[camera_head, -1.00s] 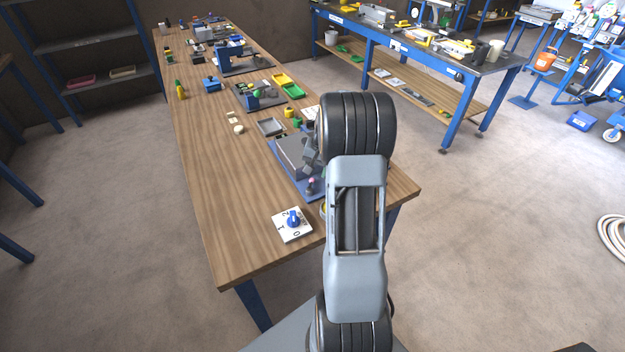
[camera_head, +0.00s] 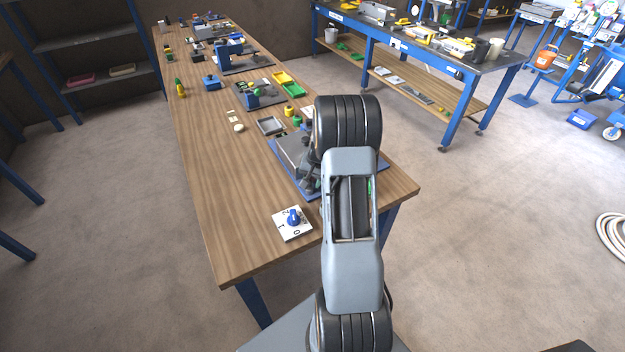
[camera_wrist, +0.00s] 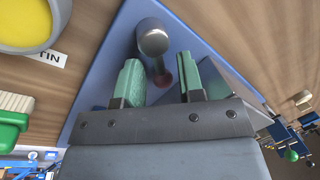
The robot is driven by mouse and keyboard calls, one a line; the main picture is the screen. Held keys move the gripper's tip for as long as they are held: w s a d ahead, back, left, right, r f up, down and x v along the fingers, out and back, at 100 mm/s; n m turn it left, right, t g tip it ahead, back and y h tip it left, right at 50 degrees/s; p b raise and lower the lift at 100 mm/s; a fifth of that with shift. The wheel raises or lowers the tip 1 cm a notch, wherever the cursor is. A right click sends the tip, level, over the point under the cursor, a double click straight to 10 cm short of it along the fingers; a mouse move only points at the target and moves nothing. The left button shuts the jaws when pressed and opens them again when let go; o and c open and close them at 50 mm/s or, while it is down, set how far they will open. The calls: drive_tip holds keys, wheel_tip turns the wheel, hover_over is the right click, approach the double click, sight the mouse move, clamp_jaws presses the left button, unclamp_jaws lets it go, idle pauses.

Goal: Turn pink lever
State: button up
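In the wrist view the pink lever's knob (camera_wrist: 163,80) is a small dark pink ball at the end of a short rod coming from a grey metal cylinder (camera_wrist: 152,40). My gripper (camera_wrist: 158,64) has two green-padded fingers spread apart, one on each side of the lever. A gap shows between the knob and each finger. In the head view the mixer's blue base (camera_head: 280,167) lies on the wooden table, largely covered by my arm. The lever cannot be made out there.
A white plate with a blue knob (camera_head: 293,218) sits at the table's near end. In the wrist view a yellow-filled round container (camera_wrist: 22,20) and a green-handled brush (camera_wrist: 12,125) are at left.

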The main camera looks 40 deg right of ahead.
clamp_jaws()
drive_tip(key=shift+m, duration=0.3)
drive_tip(key=m, duration=0.2)
drive_tip(key=s+m, duration=0.1)
drive_tip(key=shift+d+m+h+b, duration=0.25)
drive_tip(key=shift+m+h+b, duration=0.05)
drive_tip(key=shift+m+b, duration=0.1)
drive_tip(key=shift+s+m+t+h+p, duration=0.15)
drive_tip(key=shift+s+m+h+p, duration=0.15)
drive_tip(key=shift+m, duration=1.1)
drive_tip(key=shift+s+m+t+h+p, duration=0.15)
drive_tip(key=shift+s+m+h, duration=0.2)
drive_tip(key=shift+m, duration=1.05)
drive_tip(key=shift+o, duration=1.4)
unclamp_jaws()
drive_tip(key=shift+s, duration=0.1)
drive_tip(key=shift+r, duration=0.15)
wheel_tip(320, 180, up, 13)
drive_tip(key=s+b, duration=0.1)
drive_tip(key=s, duration=0.1)
drive_tip(key=shift+s+a+r, duration=0.15)
drive_tip(key=shift+s+a, duration=0.05)
drive_tip(key=shift+s, duration=0.15)
